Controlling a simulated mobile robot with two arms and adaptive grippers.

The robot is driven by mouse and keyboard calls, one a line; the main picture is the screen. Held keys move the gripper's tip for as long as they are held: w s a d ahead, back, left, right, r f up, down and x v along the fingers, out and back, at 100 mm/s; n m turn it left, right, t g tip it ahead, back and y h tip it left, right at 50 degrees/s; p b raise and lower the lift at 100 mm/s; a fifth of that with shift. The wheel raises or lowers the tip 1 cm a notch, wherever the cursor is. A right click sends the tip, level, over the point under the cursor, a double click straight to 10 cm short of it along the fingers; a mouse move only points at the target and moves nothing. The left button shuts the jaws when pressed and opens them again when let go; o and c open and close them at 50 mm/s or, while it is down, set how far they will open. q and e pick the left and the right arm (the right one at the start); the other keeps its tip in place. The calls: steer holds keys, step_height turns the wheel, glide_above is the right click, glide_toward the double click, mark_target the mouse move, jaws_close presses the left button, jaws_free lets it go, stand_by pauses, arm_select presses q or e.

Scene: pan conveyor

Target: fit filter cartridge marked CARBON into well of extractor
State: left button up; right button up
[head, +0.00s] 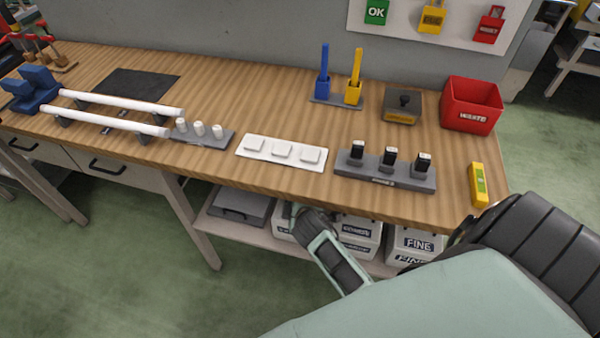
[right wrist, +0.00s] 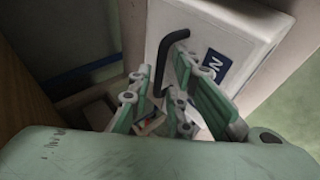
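In the right wrist view a white cartridge or box (right wrist: 222,28) fills the top, with a black handle (right wrist: 162,70) and a blue label whose visible letters end in "ON". My right gripper (right wrist: 165,72) is open, with its green fingers on either side of the handle; contact is unclear. In the head view my right arm comes in from the lower right and reaches under the bench front, beside a partly hidden white box (head: 282,221). I cannot make out an extractor or its well. My left gripper is not in view.
White boxes marked COARSE (head: 357,229) and FINE (head: 418,242) stand on the lower shelf, with a grey case (head: 240,205) to their left. The wooden bench top (head: 250,105) overhangs them. It bears a red waste bin (head: 470,103) and small racks.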

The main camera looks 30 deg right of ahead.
steer(key=shift+w+d+f, duration=0.2)
steer(key=shift+w+f, duration=0.15)
steer(key=shift+w, duration=0.05)
jaws_close()
stand_by(0.4)
steer(key=shift+r, duration=0.15)
